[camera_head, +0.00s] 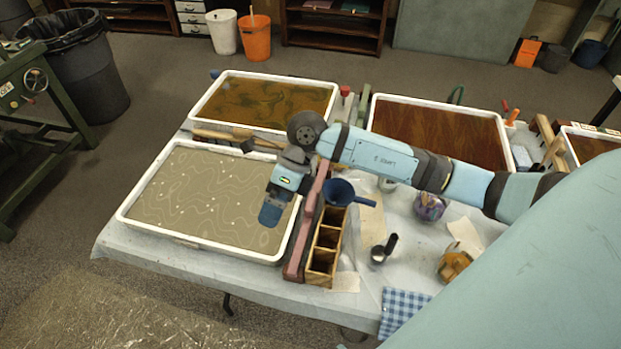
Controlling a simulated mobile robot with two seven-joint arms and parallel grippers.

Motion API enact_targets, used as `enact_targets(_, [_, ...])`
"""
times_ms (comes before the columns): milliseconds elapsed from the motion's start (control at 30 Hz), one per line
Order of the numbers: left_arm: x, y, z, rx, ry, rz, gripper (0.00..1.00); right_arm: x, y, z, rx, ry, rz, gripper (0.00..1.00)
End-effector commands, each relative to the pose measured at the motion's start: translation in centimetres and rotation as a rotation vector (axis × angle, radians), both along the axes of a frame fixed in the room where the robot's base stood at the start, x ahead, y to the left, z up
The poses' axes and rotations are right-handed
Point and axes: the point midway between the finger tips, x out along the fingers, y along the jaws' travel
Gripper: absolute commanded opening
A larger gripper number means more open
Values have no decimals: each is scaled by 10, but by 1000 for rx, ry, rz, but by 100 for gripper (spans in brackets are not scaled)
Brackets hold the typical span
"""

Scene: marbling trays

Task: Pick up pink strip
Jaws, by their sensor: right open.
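The pink strip (297,254) is a long, narrow, dull-pink bar. It lies between the right rim of the front left tray (155,235) and a wooden compartment box (320,278). Its far end shows near my right wrist. My right gripper (268,222) hangs over the right part of that tray, left of the strip, and is apart from it in the picture. The gripper points down and looks empty; its fingertips are hard to make out. My left gripper is not in view.
A blue funnel (342,193) sits at the far end of the wooden box. A dark-handled scoop (382,250), a jar (430,207) and a checked cloth (402,309) lie to the right. Marbled trays (262,76) (440,103) stand behind. Bare table covering shows around the scoop.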

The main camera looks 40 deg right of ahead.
Motion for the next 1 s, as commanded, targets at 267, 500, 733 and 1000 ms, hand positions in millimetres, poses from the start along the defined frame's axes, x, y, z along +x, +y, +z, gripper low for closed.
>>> enact_targets(267, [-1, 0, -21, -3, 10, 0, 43, 44, -107, 4, -569, -123, -4, 100])
enact_targets(500, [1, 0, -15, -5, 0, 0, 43, 45, -114, -31, -606, -121, -9, 100])
enact_targets(733, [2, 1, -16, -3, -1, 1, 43, 46, -113, -69, -603, -124, -9, 100])
enact_targets(1000, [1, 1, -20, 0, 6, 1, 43, 48, -112, -91, -601, -122, -8, 100])
